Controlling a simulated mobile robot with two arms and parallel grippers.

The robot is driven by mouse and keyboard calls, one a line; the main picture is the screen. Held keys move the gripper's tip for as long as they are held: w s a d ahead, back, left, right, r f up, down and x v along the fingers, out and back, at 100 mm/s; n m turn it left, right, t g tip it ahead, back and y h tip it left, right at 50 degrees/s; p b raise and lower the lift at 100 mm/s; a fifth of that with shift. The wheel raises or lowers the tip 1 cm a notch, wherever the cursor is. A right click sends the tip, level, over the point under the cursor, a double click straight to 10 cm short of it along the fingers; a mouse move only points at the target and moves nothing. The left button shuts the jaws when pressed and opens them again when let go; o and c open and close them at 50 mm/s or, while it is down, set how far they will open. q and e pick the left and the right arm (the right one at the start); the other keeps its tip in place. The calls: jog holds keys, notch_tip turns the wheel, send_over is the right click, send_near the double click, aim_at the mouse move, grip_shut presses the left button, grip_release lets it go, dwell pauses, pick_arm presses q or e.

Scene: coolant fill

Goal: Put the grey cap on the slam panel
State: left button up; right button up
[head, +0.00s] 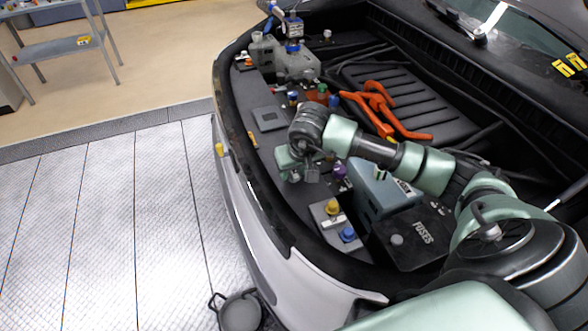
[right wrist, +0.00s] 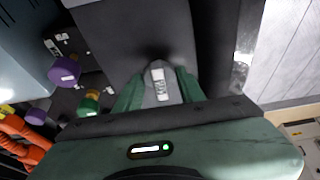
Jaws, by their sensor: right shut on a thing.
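My right gripper (head: 297,172) is low over the dark slam panel (head: 268,140), the strip along the front edge of the car's engine bay. In the right wrist view the gripper's green fingers (right wrist: 158,92) are shut on a small grey cap (right wrist: 160,78) with a white label. A dark grey surface (right wrist: 150,30) lies just beyond the cap; I cannot tell whether the cap touches it. In the head view the gripper and wrist mostly hide the cap. My left gripper is not in view.
A flat grey square pad (head: 268,118) lies on the panel, left of my gripper. A yellow cap (head: 332,206) and a blue cap (head: 347,234) sit to the right, near the fuse box (head: 410,240).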

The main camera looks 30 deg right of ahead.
jog(key=shift+f, duration=0.15)
jog(key=shift+f, duration=0.15)
jog(key=o, duration=1.1)
jog(key=shift+c, duration=0.2)
jog(key=shift+r, duration=0.35)
jog(key=b+v, duration=0.1)
jog(key=v, duration=1)
jog(key=shift+s+r+b, duration=0.3)
jog(key=shift+b, duration=0.05)
jog(key=shift+a, duration=0.1)
